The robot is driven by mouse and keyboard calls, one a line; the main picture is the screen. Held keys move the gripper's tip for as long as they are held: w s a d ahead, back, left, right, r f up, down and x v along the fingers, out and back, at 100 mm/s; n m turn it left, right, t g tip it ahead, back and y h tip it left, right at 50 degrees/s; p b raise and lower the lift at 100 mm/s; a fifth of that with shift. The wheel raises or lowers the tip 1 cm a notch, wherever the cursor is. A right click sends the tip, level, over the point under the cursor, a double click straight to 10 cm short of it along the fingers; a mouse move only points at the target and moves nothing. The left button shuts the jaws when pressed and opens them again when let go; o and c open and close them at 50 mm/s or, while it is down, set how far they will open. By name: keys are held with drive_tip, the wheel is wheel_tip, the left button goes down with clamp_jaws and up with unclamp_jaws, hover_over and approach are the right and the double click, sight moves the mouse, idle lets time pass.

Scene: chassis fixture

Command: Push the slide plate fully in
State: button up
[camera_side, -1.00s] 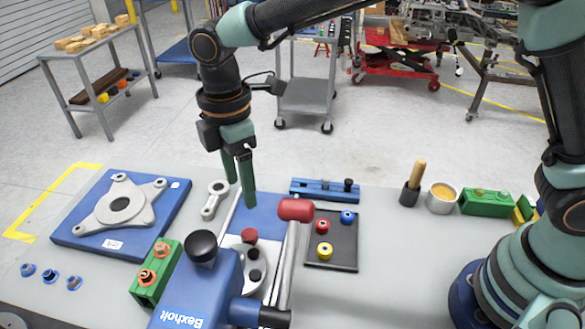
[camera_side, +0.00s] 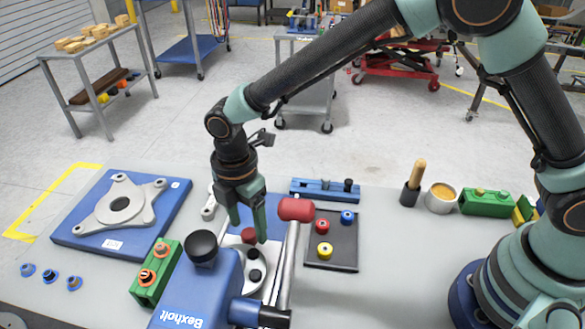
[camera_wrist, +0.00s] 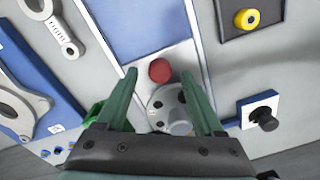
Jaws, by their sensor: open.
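What looks like the slide plate, a flat blue plate (camera_side: 264,206) with a grey end, lies by the blue Bexholt fixture (camera_side: 190,290). It also shows in the wrist view (camera_wrist: 135,28). A red knob (camera_side: 249,236) stands near the grey end. In the wrist view, the red knob (camera_wrist: 160,70) sits between my fingertips, with a round grey part just below it. My gripper (camera_side: 248,230) is open, pointing down over the knob, with one finger on each side; I cannot tell whether they touch it. My gripper (camera_wrist: 159,78) looks empty.
The fixture's black ball knob (camera_side: 201,246) stands in front. A dark tray (camera_side: 345,255) with colored knobs lies to the right, a green block (camera_side: 155,273) to the left.

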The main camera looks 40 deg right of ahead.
drive_tip(key=shift+f, duration=0.95)
clamp_jaws()
drive_tip(key=shift+r, duration=0.1)
idle(0.7)
